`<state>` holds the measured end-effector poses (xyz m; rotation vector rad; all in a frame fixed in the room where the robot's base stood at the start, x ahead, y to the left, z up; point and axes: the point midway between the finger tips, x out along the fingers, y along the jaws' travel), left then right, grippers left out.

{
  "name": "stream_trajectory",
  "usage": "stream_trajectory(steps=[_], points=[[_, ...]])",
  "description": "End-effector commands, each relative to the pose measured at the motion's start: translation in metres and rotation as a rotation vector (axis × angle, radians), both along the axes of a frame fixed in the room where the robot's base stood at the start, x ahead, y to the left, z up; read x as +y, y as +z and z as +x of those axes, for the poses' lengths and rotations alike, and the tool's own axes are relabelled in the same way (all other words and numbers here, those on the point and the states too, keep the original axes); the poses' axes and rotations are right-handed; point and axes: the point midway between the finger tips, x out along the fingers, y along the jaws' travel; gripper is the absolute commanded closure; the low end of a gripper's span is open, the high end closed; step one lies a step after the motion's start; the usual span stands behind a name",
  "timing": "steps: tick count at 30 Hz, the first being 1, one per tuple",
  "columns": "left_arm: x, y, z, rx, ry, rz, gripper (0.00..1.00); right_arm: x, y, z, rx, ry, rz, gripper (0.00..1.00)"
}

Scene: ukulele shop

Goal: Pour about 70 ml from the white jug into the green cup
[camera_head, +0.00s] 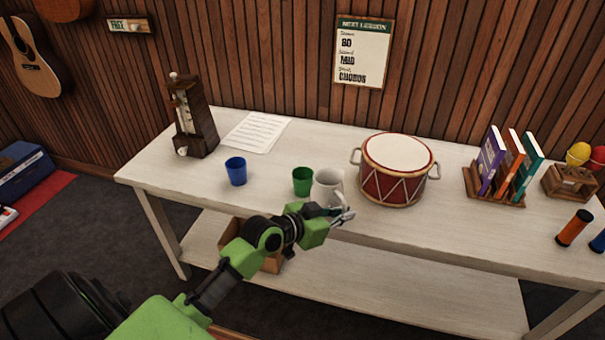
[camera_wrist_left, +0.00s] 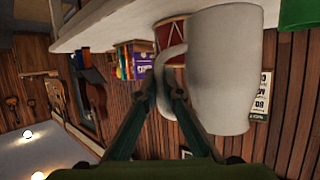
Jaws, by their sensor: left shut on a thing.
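The white jug (camera_head: 328,184) is near the front of the table, just right of the green cup (camera_head: 303,181), and looks upright. I cannot tell whether its base touches the table. My left gripper (camera_head: 343,214) is at the jug's front right. In the left wrist view, my left gripper (camera_wrist_left: 166,95) is shut on the handle of the white jug (camera_wrist_left: 226,70), whose body fills the right middle of that view. The green cup shows there only as a piece at the top right corner (camera_wrist_left: 299,14). The insides of jug and cup are not clear. My right gripper is not in view.
A blue cup (camera_head: 236,171) stands left of the green cup. A red drum (camera_head: 394,174) stands close right of the jug. A metronome (camera_head: 191,118) and a paper sheet (camera_head: 257,131) are at the back left. Books (camera_head: 505,163) stand at the right. The table front left (camera_head: 200,182) is clear.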

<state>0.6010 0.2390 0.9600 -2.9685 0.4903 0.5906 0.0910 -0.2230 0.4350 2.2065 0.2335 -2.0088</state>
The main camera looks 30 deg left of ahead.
Motion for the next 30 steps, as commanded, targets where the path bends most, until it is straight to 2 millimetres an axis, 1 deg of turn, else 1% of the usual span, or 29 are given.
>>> stream_trajectory(steps=[1,6,11,15,19,26,30], points=[[0.004,-0.006,0.012,-0.008,0.032,0.006,1.0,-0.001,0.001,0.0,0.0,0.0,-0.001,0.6],[0.013,-0.033,0.04,-0.01,0.119,0.008,1.0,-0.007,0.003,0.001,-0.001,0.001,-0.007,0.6],[0.015,-0.053,0.057,-0.012,0.139,0.01,1.0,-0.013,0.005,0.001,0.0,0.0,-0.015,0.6],[0.013,-0.062,0.061,-0.011,0.13,0.008,1.0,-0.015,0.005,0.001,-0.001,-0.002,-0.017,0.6],[0.011,-0.065,0.062,-0.01,0.124,0.004,1.0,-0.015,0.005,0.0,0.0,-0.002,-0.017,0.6],[0.011,-0.065,0.062,-0.01,0.123,0.003,1.0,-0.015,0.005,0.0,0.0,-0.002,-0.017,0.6],[0.009,-0.061,0.061,-0.009,0.117,-0.008,1.0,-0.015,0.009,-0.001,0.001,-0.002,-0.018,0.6]])
